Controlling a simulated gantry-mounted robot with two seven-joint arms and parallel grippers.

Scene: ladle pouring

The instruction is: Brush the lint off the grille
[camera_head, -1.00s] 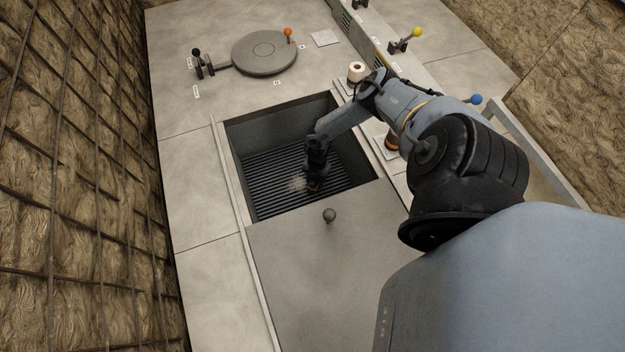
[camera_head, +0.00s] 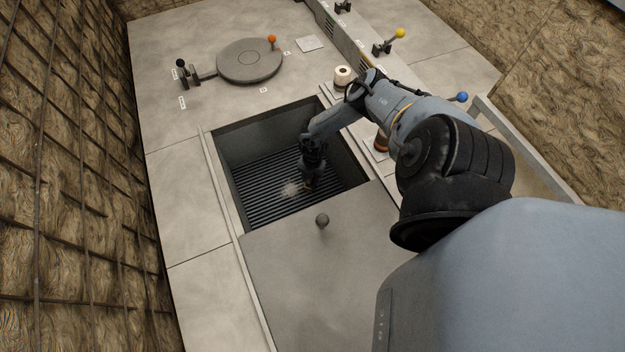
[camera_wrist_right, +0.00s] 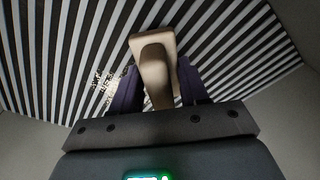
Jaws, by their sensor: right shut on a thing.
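The grille (camera_head: 262,176) is a dark slatted floor at the bottom of a sunken rectangular pit. A pale patch of lint (camera_head: 291,189) lies on its slats, near the middle. In the right wrist view lint (camera_wrist_right: 107,86) shows as pale bits left of the fingers. My right gripper (camera_head: 309,178) reaches down into the pit, just right of the lint. It is shut on a brush, whose beige, wood-like body (camera_wrist_right: 153,65) shows between the dark fingers in the right wrist view. The bristles are hidden there; I cannot tell whether they touch the slats. My left gripper is not in view.
Pit walls (camera_head: 262,125) surround the grille. A grey cover plate with a round knob (camera_head: 322,221) adjoins the near side. A round lid (camera_head: 250,61) lies on the counter beyond. A white roll (camera_head: 343,76) stands near my right forearm.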

